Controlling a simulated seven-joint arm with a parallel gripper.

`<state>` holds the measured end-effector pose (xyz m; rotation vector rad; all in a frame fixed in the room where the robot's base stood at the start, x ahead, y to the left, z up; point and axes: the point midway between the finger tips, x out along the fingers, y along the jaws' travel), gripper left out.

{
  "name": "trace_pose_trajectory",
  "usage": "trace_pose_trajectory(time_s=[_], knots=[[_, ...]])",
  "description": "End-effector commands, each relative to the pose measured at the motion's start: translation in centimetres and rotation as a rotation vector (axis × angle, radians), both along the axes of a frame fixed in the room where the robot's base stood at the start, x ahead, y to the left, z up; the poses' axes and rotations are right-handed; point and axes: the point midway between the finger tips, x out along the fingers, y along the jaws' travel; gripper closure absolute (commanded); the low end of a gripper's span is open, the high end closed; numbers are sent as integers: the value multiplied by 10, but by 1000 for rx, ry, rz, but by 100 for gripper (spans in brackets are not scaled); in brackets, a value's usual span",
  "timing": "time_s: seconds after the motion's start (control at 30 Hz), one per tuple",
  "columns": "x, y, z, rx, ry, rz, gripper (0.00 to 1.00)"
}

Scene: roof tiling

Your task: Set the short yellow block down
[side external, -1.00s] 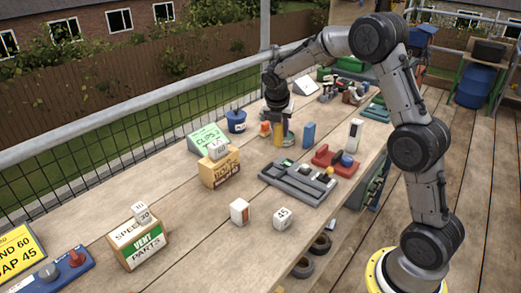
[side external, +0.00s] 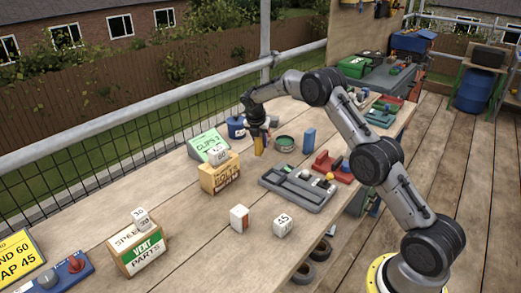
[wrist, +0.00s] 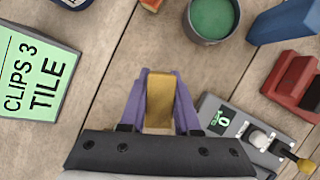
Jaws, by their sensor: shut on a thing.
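The short yellow block (side external: 259,146) is upright between the jaws of my gripper (side external: 260,135), low over the wooden table, left of a round green-topped tin (side external: 285,143). In the wrist view the block (wrist: 160,98) sits between the two purple fingers (wrist: 160,100), which are shut on it. Bare planks show around it. I cannot tell whether its underside touches the table.
A green "CLIPS 3 TILE" sign (wrist: 35,72) stands to the left, with a blue pot (side external: 236,128) behind it. A blue block (side external: 309,140), a red holder (side external: 332,167) and a grey tray (side external: 298,188) lie to the right. Open planks lie between sign and tray.

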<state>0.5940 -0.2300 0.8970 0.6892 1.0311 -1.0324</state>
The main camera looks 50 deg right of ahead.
Motion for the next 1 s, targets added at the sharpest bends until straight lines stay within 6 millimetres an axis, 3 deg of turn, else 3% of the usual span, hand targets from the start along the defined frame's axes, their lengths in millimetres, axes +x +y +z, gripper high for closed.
trace_pose_trajectory(time_s=[0.2,0.6,0.63,0.77,1.0], knots=[[0,-1,-30,1,3,0,100],[1,0,-36,1,1,0,100],[1,0,-36,1,1,0,66],[1,0,-35,1,1,0,42],[0,0,-35,1,1,0,39]])
